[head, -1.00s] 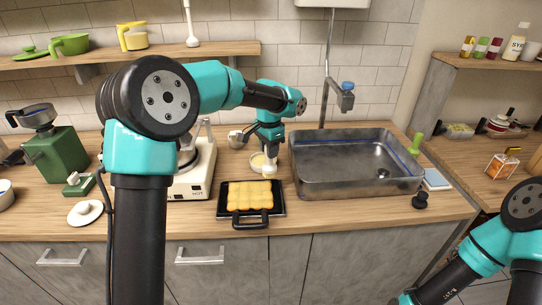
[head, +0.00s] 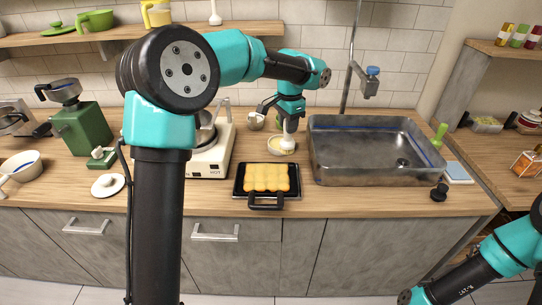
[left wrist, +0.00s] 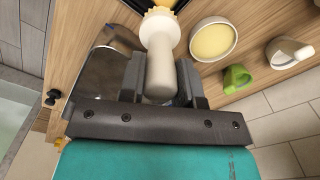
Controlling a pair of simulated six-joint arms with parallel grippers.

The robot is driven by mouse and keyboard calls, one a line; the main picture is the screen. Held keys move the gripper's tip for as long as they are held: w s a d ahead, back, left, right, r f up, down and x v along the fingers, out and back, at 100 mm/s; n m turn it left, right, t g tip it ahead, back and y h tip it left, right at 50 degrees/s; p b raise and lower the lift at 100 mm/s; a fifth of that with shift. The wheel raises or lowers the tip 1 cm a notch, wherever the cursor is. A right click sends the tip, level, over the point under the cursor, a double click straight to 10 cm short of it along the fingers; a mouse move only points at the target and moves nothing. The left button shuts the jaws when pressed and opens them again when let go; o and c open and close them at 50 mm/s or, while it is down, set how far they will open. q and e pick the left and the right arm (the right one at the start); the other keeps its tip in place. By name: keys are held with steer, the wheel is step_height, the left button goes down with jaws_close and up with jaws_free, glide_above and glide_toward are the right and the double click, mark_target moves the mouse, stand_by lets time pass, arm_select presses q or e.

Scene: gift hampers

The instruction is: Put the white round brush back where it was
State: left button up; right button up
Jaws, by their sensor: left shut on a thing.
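The white round brush (head: 288,143) is in my left gripper (head: 289,120), its handle between the two fingers and its round head pointing down. It also shows in the left wrist view (left wrist: 160,50), where my left gripper (left wrist: 160,82) is shut around the handle. In the head view the brush head overlaps a small bowl of pale yellow stuff (head: 275,149); in the wrist view this bowl (left wrist: 213,40) lies beside the brush. My right arm shows at the lower right, but its gripper is out of view.
A black pan of yellow pieces (head: 266,180) sits in front of the brush. A metal sink (head: 365,170) stands close to its right, and a white appliance (head: 212,158) to its left. A small whitish pot (head: 255,121) is behind.

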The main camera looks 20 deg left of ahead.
arm_select(q)
steer(key=s+a+f+n, duration=0.1)
steer(key=s+a+f, duration=0.1)
steer(key=a, duration=0.3)
steer(key=s+a+f+n, duration=0.2)
steer(key=s+a+f, duration=0.1)
steer(key=s+a, duration=0.1)
steer(key=shift+a+f, duration=0.35)
steer(key=shift+a, duration=0.5)
steer(key=w+a+f, duration=0.1)
steer(key=w+a, duration=0.7)
steer(key=w, duration=0.5)
steer(key=shift+w+f, duration=0.25)
steer(key=shift+w, duration=0.15)
steer(key=shift+a, duration=0.1)
steer(key=shift+f, duration=1.75)
steer(key=shift+f, duration=0.2)
